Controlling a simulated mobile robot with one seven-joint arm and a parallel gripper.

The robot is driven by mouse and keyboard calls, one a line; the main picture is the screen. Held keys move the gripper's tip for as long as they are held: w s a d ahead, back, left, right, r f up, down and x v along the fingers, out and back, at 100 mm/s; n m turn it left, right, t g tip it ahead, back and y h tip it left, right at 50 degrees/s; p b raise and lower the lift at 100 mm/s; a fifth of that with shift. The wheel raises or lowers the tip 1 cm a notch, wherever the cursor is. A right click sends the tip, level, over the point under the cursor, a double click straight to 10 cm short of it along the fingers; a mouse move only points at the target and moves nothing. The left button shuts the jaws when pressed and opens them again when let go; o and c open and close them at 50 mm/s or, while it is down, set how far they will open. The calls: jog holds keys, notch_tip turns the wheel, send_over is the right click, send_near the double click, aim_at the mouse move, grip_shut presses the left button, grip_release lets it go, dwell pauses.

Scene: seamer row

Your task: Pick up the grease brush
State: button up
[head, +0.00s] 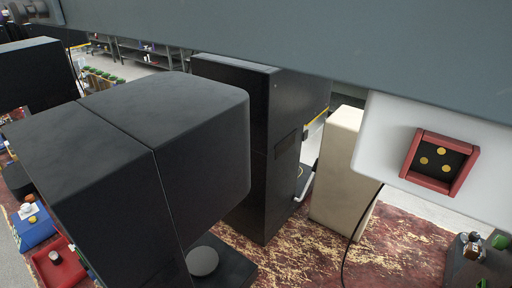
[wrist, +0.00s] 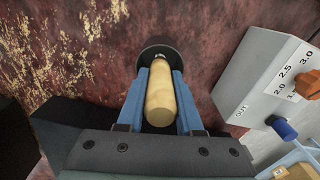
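The grease brush shows in the wrist view as a pale wooden handle (wrist: 160,98) with a small metal collar at its far end. A dark round part (wrist: 154,48) lies beyond the collar; I cannot tell whether it is the brush head or a pot around it. The handle's rounded end points toward the camera. My gripper (wrist: 161,72) has its two blue fingers on either side of the handle, very close to it. I cannot tell whether they press on it. I cannot make out the brush or my fingers in the head view.
A grey box with a number scale (wrist: 270,85), an orange knob and a blue knob stands right of the gripper. A pale blue tray (wrist: 298,158) is below it. In the head view, a blue tray (head: 38,233) and a red tray (head: 66,272) are at lower left.

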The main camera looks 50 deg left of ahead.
grip_shut()
